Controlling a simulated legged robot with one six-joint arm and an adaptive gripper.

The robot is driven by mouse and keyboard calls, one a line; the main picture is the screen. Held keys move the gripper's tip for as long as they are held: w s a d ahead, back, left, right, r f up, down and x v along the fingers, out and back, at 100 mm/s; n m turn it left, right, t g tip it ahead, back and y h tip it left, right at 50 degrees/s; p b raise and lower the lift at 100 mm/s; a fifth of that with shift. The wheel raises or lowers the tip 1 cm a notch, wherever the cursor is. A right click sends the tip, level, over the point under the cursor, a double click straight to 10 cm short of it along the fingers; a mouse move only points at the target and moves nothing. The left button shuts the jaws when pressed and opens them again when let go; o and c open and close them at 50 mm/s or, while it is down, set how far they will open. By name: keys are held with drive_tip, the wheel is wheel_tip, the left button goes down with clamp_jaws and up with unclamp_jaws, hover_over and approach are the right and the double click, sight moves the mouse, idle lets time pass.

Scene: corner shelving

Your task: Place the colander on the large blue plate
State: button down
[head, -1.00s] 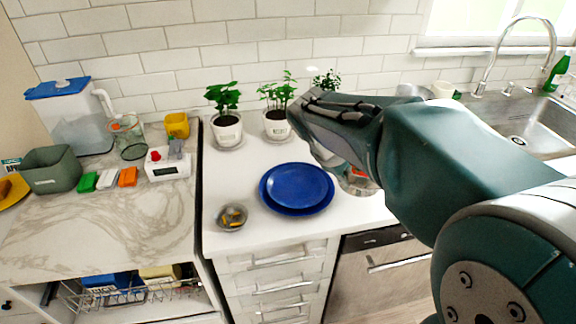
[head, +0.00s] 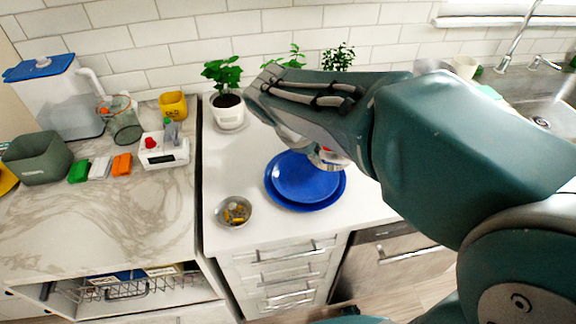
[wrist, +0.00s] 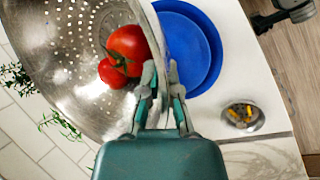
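My gripper (wrist: 162,78) is shut on the rim of a metal colander (wrist: 75,55) in the wrist view. The colander has small holes and holds red tomatoes (wrist: 125,55). Two blue plates lie stacked on the white counter: a smaller one (head: 303,178) on top of the large blue plate (head: 336,198). Both also show in the wrist view, beside the colander's rim. In the head view, my arm hides nearly all of the colander, which is above the counter near the plates' back edge.
A small metal bowl with yellow pieces (head: 234,212) sits left of the plates. Potted plants (head: 228,110) stand along the back wall. A white device (head: 164,150), yellow cup (head: 173,105) and green bin (head: 37,158) are on the marble counter. The sink (head: 545,120) is at right.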

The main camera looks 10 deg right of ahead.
drive_tip(key=a+f, duration=0.1)
drive_tip(key=f, duration=0.1)
drive_tip(key=w+a+f, duration=0.1)
drive_tip(key=a+f, duration=0.2)
drive_tip(key=a, duration=0.1)
drive_tip(key=shift+w+f, duration=0.3)
drive_tip(key=shift+f, duration=0.1)
wheel_tip(320, 180, down, 3)
drive_tip(key=shift+a+f, duration=0.1)
drive_tip(key=shift+f, duration=0.05)
drive_tip(key=shift+a, duration=0.1)
drive_tip(key=c, duration=0.8)
unclamp_jaws()
